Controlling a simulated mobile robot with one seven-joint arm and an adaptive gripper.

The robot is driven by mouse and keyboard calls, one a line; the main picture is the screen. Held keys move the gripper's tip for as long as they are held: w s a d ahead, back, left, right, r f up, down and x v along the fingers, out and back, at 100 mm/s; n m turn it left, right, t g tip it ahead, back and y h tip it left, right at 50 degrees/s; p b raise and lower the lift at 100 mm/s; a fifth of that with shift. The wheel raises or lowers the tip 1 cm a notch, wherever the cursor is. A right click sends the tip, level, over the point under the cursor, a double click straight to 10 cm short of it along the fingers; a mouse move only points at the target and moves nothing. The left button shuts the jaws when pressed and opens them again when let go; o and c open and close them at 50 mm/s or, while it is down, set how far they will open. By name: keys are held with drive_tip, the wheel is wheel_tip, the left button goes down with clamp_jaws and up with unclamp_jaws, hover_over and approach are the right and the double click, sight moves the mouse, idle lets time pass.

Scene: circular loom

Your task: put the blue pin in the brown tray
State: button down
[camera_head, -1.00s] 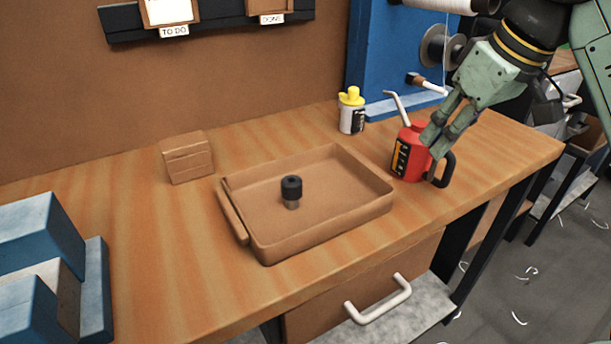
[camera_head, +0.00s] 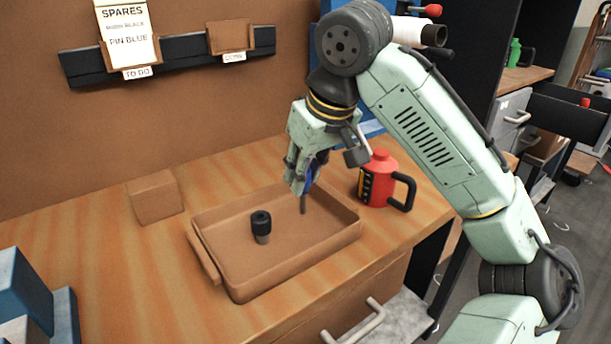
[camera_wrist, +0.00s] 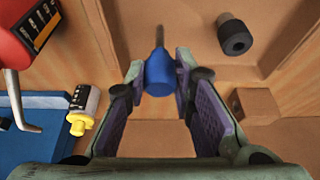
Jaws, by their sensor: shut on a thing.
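The blue pin (camera_wrist: 160,72) is between the fingers of my gripper (camera_wrist: 160,98) in the wrist view, its thin grey shank pointing away from the palm. In the head view my gripper (camera_head: 304,178) is shut on the pin, and the shank (camera_head: 303,205) hangs down over the right part of the brown tray (camera_head: 283,277). The fingers hide most of the blue head there. Whether the shank tip touches the tray floor, I cannot tell. A black-topped pin (camera_head: 261,226) stands upright inside the tray, left of my gripper.
A red oil can (camera_head: 378,178) stands just right of the tray. A brown block (camera_head: 155,197) is at the back left, and blue bins (camera_head: 30,290) are at the left edge. A yellow-capped bottle (camera_wrist: 82,108) shows in the wrist view.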

drive_tip(key=shift+f, duration=0.7)
drive_tip(key=shift+f, duration=0.1)
drive_tip(key=c, duration=1.4)
unclamp_jaws()
drive_tip(key=shift+o, duration=0.2)
drive_tip(key=v, duration=1.2)
